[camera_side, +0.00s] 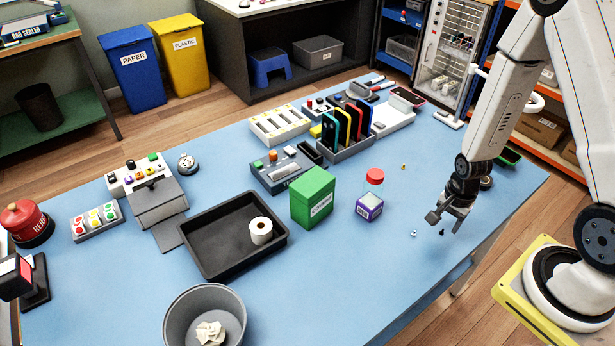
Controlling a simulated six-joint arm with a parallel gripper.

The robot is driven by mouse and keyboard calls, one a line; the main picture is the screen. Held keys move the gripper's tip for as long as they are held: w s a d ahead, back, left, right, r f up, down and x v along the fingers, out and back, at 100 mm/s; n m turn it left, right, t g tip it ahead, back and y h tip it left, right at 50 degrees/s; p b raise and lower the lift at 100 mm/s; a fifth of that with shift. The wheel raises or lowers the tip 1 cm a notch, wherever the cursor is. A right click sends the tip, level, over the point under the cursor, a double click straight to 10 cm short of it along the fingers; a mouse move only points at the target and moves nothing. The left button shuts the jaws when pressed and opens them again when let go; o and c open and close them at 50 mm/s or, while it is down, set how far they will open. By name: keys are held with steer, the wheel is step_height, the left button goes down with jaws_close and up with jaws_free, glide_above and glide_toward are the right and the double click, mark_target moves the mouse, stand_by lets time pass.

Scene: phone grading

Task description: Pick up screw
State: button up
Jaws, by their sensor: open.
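A tiny silvery piece (413,234) lies on the blue table (340,280) and may be a screw. A tiny dark piece (442,232) shows just under my gripper, and a small brass-coloured piece (403,167) lies farther back. They are too small to tell which is a screw. My gripper (445,221) is open and points down near the table's right side. It is to the right of the silvery piece and apart from it. I cannot tell whether its fingertips touch the dark piece.
A purple-and-white box (369,207), a red round cap (375,176) and a green box (313,197) stand to the left of my gripper. A black tray (207,270) holds a white roll (261,231). The table's front right is clear.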

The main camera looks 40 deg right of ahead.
mark_target(442, 231)
steer(key=shift+f, duration=1.3)
jaws_close()
